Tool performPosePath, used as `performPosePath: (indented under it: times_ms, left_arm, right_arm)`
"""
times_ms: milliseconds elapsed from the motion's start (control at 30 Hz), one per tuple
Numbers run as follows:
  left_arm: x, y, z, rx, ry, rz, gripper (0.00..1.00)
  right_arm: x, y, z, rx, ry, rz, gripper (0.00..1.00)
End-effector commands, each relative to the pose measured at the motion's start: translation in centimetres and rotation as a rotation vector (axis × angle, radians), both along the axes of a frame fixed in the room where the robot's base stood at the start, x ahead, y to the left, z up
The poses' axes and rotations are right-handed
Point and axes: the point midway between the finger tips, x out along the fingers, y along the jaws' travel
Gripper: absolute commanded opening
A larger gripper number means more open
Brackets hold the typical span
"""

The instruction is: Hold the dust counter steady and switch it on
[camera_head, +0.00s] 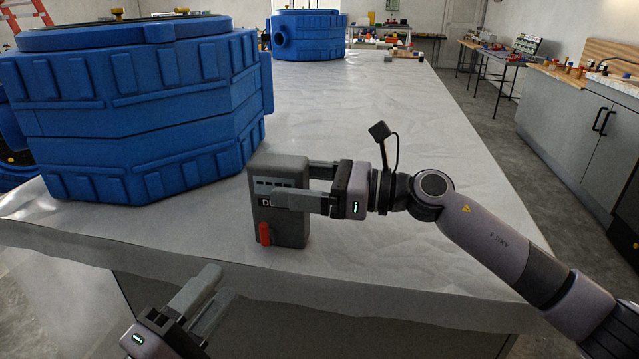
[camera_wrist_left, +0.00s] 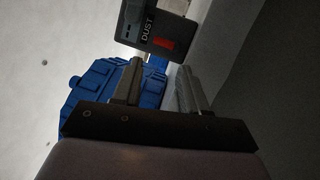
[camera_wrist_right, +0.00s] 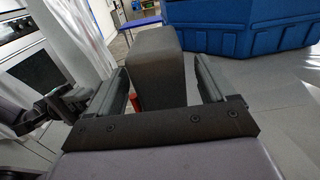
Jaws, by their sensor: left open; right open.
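The dust counter (camera_head: 284,222) is a dark grey upright box near the front edge of the white-covered table, with a red switch (camera_head: 264,233) low on its front. My right gripper (camera_head: 293,182) is open with its fingers on either side of the box; one finger crosses the front and partly hides the label. In the right wrist view the box (camera_wrist_right: 156,75) stands between the open fingers. My left gripper (camera_head: 207,296) is open and empty, low in front of the table edge. In the left wrist view the counter's label and red switch (camera_wrist_left: 164,43) show beyond its fingertips.
A large blue tank (camera_head: 140,120) stands on the table left of the counter. Another blue tank (camera_head: 308,36) stands farther back. The white tabletop (camera_head: 400,110) behind and right of the counter is mostly clear.

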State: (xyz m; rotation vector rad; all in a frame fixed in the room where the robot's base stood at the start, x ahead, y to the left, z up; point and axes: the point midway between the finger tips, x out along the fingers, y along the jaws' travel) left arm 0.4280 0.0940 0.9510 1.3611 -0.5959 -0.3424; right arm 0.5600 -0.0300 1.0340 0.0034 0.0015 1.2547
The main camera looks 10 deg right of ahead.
Motion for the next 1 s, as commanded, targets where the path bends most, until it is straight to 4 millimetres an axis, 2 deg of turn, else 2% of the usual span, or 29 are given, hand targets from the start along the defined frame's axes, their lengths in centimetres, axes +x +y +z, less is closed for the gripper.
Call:
performPosePath:
  times_ms: [200,567,600,800,833,933,967,1000]
  left_arm:
    - [0.0,0.0,0.0,0.000,0.000,0.000,0.43]
    - [0.0,0.0,0.0,0.000,0.000,0.000,0.43]
    - [0.0,0.0,0.0,0.000,0.000,0.000,0.43]
    - [0.0,0.0,0.0,0.000,0.000,0.000,0.43]
    - [0.0,0.0,0.0,0.000,0.000,0.000,0.39]
    - [0.0,0.0,0.0,0.009,-0.007,-0.002,0.07]
    - [0.0,0.0,0.1,0.018,-0.014,-0.002,0.00]
    - [-0.1,0.0,0.2,0.037,-0.028,-0.006,0.00]
  right_arm:
    - [0.8,2.6,0.0,-0.001,-0.002,0.001,0.83]
    - [1.0,3.2,0.0,-0.002,-0.003,-0.001,0.83]
    - [1.0,3.2,0.0,-0.002,-0.003,-0.001,0.80]
    - [1.0,3.2,0.0,-0.002,-0.003,0.000,0.18]
    - [1.0,3.2,0.0,-0.002,-0.003,-0.001,0.18]
    - [1.0,3.2,0.0,-0.002,-0.003,0.000,0.18]
    - [1.0,3.2,0.0,-0.002,-0.003,0.000,0.18]
    - [1.0,3.2,0.0,-0.002,-0.003,0.000,0.18]
